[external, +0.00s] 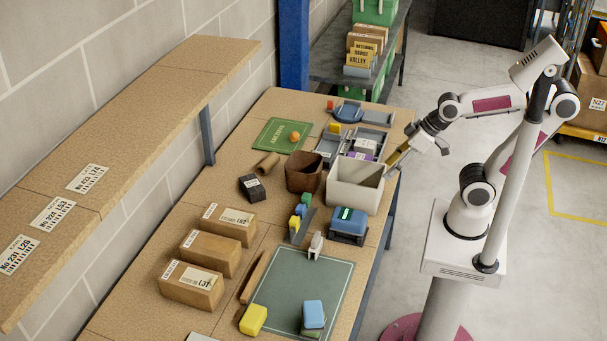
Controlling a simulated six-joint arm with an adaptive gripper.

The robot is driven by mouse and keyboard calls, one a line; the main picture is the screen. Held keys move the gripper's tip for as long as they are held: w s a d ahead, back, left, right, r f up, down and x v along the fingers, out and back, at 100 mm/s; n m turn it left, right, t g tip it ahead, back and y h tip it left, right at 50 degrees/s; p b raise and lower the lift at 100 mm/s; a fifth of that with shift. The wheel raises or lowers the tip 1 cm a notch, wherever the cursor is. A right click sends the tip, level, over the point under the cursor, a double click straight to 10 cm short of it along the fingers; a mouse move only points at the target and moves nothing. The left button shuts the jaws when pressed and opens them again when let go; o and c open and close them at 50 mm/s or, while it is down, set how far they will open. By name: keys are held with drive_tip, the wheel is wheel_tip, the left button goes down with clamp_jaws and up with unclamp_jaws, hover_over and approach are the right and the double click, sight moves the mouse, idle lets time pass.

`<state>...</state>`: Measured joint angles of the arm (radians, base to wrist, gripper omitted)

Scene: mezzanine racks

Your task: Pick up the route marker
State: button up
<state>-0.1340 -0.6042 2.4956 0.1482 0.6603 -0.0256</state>
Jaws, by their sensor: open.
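I cannot tell for certain which object is the route marker. A small upright white piece (316,245) stands at the back edge of the green-grey mat (281,287). An orange ball (294,137) rests on a green printed sheet (270,135) farther back. My gripper (395,162) is open, above the right edge of the table beside the white bin (345,194). It points down and left; its fingertips are small and partly unclear, with a yellowish strip at them. The white piece and ball are both well to its left.
Cardboard boxes (205,251) line the table's left side. A brown cup (304,178), a black box (252,188) and a blue device (348,225) stand near the white bin. A grey divided tray (369,138) lies behind it. A wooden shelf (130,125) overhangs at left.

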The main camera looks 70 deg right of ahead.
drive_tip(key=w+a+f+t+y, duration=0.1)
drive_tip(key=w+a+y, duration=0.1)
drive_tip(key=w+a, duration=0.65)
drive_tip(key=m+t, duration=0.1)
drive_tip(key=t, duration=0.1)
approach(318, 240)
wheel_tip(318, 240, up, 3)
drive_tip(key=w+a, duration=0.2)
drive_tip(key=w, duration=0.1)
drive_tip(key=f+t+h, duration=0.1)
drive_tip(key=a+f+h, duration=0.1)
drive_tip(key=f, duration=0.1)
drive_tip(key=s+f+t, duration=0.1)
drive_tip(key=f, duration=0.1)
drive_tip(key=shift+a+f+t+h, duration=0.25)
drive_tip(key=shift+t+h, duration=0.05)
drive_tip(key=shift+h, duration=0.1)
drive_tip(key=shift+s+d+f+t+h, duration=0.1)
drive_tip(key=shift+s+f+t+h, duration=0.2)
drive_tip(key=shift+s+f+h, duration=0.15)
drive_tip(key=shift+s+d+f+t+h, duration=0.15)
drive_tip(key=shift+s+t+h, duration=0.1)
drive_tip(key=shift+t, duration=0.05)
drive_tip(key=shift+w, duration=0.1)
drive_tip(key=shift+x, duration=1.15)
drive_tip(key=shift+w, duration=0.15)
